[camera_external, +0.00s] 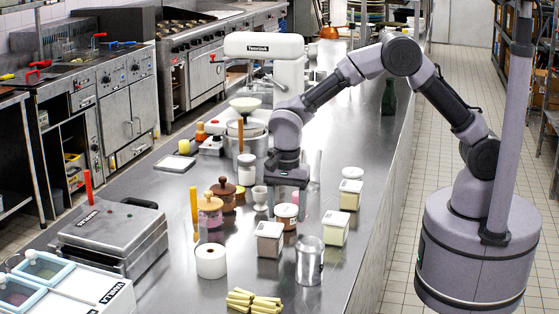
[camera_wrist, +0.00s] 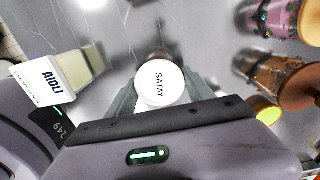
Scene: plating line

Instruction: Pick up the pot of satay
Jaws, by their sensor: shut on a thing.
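The pot of satay (camera_wrist: 159,83) has a round white lid with SATAY printed on it and a dark body. It sits between the two fingers of my gripper (camera_wrist: 160,97) in the wrist view, and the gripper is shut on it. In the external view the pot (camera_external: 286,211) shows its white lid directly below my gripper (camera_external: 287,196), among other jars on the steel counter (camera_external: 172,200). Its lower body is partly hidden, and I cannot tell whether its base touches the counter.
A white-lidded AIOLI container (camera_wrist: 57,78) is close on the left in the wrist view. Wooden-lidded jars (camera_external: 210,207) stand left of the pot. White-lidded square tubs (camera_external: 269,240) and a clear jar (camera_external: 310,262) stand close by. Yellow sticks (camera_external: 253,301) lie in front.

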